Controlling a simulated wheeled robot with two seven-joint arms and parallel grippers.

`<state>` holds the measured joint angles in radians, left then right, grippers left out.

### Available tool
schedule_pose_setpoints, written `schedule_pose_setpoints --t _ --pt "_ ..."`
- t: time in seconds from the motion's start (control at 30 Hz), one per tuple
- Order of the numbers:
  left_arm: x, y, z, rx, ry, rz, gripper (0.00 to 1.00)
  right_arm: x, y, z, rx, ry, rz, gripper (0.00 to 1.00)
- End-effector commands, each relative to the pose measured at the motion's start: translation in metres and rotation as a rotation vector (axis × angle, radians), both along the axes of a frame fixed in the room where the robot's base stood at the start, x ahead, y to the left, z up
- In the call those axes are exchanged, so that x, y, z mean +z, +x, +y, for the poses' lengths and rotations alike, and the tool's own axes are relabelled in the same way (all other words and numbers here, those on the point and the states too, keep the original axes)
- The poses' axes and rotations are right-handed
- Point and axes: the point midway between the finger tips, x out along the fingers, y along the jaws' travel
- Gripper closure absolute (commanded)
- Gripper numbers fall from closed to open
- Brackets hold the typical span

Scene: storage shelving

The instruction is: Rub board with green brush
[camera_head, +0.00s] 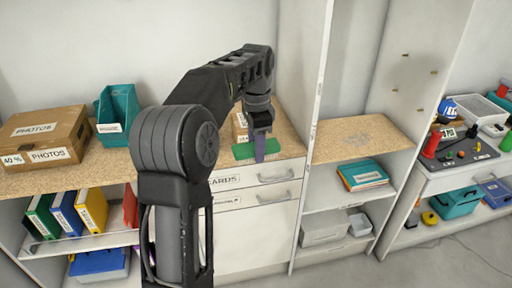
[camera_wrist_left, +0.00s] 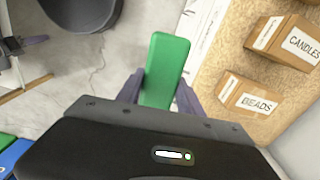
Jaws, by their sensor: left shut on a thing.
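My left gripper (camera_head: 261,150) is shut on the green brush (camera_head: 243,151), in front of the drawer cabinet's top edge. In the left wrist view the brush (camera_wrist_left: 165,70) is a green block between the two purple-grey fingers. No thing is plainly a board. The upright panel (camera_head: 385,90) at the right has several pegs and a faint dark smudge. The wooden top (camera_head: 345,150) beside it has a grey mark. The brush is apart from both. A purple-grey part (camera_wrist_left: 25,43) at the left wrist view's left edge may be my right gripper; its jaws are unclear.
A PHOTOS box (camera_head: 42,140) and a teal bin (camera_head: 118,115) stand left on the counter. BEADS (camera_wrist_left: 245,95) and CANDLES (camera_wrist_left: 285,38) boxes stand near the brush. A white upright divider (camera_head: 312,110) separates the counter from the wooden top.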

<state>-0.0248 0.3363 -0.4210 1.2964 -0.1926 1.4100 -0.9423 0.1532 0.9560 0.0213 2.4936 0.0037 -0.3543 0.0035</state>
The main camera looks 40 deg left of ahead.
Motion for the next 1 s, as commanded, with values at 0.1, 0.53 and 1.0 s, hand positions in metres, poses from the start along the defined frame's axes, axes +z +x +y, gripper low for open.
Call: schedule_pose_setpoints --t 0.1,0.53,1.0 --pt "-0.002 0.004 0.001 0.084 0.001 0.002 0.89 0.0 0.001 0.0 0.001 0.001 -0.001 0.64" --pt "-0.036 0.018 -0.021 0.465 -0.001 0.003 0.89 0.0 0.0 0.0 0.001 0.0 0.0 0.64" --pt "-0.115 0.026 -0.176 0.708 0.0 0.004 0.89 0.0 0.0 0.0 0.001 0.0 0.0 0.64"
